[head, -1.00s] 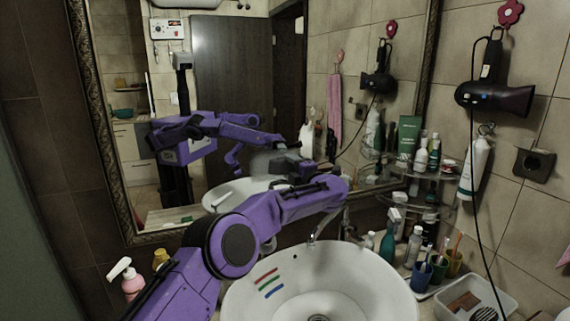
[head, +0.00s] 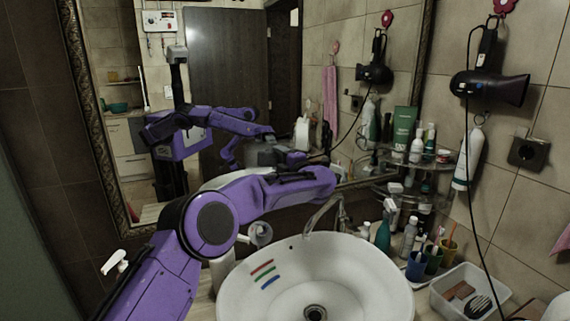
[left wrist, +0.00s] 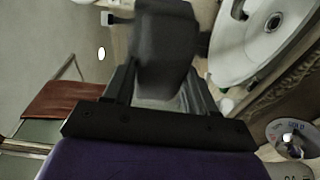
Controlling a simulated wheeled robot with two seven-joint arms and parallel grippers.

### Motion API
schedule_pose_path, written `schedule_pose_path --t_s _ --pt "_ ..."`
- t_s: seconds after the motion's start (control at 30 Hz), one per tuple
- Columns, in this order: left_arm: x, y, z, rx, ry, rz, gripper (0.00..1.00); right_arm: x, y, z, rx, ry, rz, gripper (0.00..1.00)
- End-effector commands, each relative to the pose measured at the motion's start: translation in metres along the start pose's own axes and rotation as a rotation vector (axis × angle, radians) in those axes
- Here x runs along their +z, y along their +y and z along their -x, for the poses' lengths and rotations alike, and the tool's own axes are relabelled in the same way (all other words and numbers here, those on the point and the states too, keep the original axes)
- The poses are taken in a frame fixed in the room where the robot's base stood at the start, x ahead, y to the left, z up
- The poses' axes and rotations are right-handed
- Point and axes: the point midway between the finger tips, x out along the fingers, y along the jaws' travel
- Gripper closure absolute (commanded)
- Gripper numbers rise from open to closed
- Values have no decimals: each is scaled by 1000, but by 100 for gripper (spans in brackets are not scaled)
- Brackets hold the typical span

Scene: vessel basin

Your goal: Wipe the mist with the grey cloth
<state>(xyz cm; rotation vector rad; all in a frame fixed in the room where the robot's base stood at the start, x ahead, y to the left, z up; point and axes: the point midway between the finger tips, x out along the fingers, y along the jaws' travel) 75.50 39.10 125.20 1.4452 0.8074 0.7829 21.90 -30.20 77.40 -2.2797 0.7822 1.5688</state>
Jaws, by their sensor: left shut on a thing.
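My left arm reaches from the lower left across the sink to the mirror (head: 225,60). My left gripper (head: 288,160) is close to the glass, above the back of the sink. In the left wrist view the gripper (left wrist: 160,92) is shut on the dark grey cloth (left wrist: 166,45), which sticks out past the fingers. In the head view the cloth is hard to tell from the dark gripper and its reflection. I cannot make out a clear edge of mist on the glass now. Contact with the glass cannot be told. My right gripper is not in view.
The white sink (head: 375,285) with its tap (head: 325,212) lies below the arm. Bottles and cups crowd the right side beside a clear plastic box (head: 440,300). A hair dryer (head: 490,88) hangs on the right wall. A white pump bottle top (head: 115,262) is at the left.

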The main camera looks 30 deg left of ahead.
Motion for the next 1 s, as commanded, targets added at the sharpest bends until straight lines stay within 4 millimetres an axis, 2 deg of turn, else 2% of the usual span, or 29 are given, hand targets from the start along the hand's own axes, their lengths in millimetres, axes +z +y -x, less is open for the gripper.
schedule_pose_path --t_s 0.1,0.47,0.7,1.0 --pt "-14 -4 -4 0 2 2 68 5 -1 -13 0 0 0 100" --pt "-36 -3 -7 0 2 1 68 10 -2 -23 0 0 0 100" --pt "-61 -4 -10 1 2 2 68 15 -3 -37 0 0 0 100" --pt "-67 -2 -10 0 1 0 68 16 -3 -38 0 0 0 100"
